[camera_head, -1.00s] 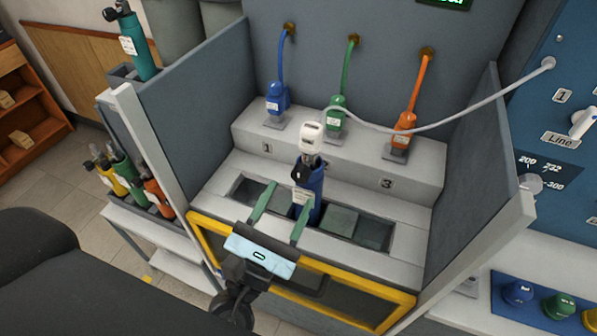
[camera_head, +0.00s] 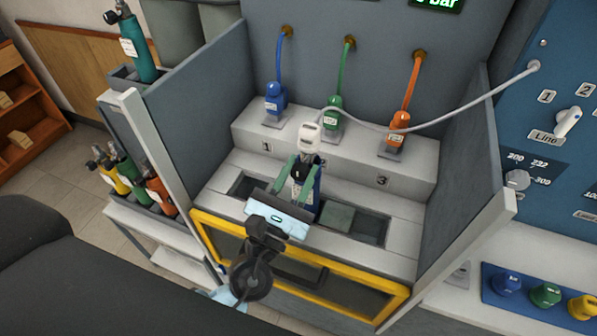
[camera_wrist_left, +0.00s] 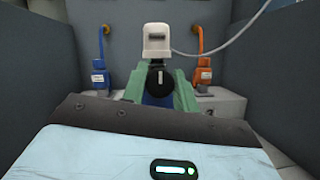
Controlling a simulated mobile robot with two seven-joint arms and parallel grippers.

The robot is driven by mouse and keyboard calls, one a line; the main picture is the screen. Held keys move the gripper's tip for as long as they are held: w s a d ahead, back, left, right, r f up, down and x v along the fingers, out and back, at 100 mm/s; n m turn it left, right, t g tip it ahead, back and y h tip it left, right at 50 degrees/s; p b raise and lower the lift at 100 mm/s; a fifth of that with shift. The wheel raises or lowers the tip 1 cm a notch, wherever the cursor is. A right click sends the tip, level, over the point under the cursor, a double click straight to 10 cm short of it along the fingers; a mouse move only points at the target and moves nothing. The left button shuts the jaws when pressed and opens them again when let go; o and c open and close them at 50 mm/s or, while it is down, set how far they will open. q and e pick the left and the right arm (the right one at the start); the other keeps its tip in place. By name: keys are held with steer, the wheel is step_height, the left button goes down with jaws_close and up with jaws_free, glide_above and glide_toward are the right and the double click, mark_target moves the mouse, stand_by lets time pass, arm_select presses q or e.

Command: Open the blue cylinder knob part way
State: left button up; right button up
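The blue cylinder (camera_head: 316,190) stands upright in a slot of the bench, with a white regulator (camera_head: 310,137) on top. Its round black knob (camera_wrist_left: 160,77) has a white mark that looks about vertical, and it faces the left wrist camera. My left gripper (camera_head: 300,165) is at the knob from the front. Its two green fingers lie along either side of the knob and look closed against it; the exact contact is small in view. They hide much of the cylinder's neck in the head view. My right gripper is not in view.
Blue (camera_head: 275,100), green (camera_head: 333,110) and orange (camera_head: 399,125) hose connectors stand on the step behind. A pale hose (camera_head: 450,112) runs from the regulator to the blue panel at right. Grey side walls and a yellow-framed front (camera_head: 350,297) enclose the bench.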

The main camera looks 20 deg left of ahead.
arm_select(q)
steer(key=shift+c, duration=1.1)
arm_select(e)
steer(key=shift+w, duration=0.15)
arm_select(q)
steer(key=shift+f+n, duration=0.1)
steer(key=shift+n, duration=0.4)
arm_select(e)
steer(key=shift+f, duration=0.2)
arm_select(q)
steer(key=n+y+b, duration=0.2)
steer(key=n+y, duration=0.1)
steer(key=n, duration=0.2)
steer(key=shift+n+y+b, duration=0.45)
steer(key=shift+n+y, duration=0.85)
steer(key=shift+n, duration=0.8)
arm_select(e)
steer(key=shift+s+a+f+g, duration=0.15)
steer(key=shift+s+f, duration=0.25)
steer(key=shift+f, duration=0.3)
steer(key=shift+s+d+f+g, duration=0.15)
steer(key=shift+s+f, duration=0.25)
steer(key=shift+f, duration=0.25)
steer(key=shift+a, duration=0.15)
arm_select(q)
steer(key=o, duration=1)
steer(key=shift+c, duration=0.2)
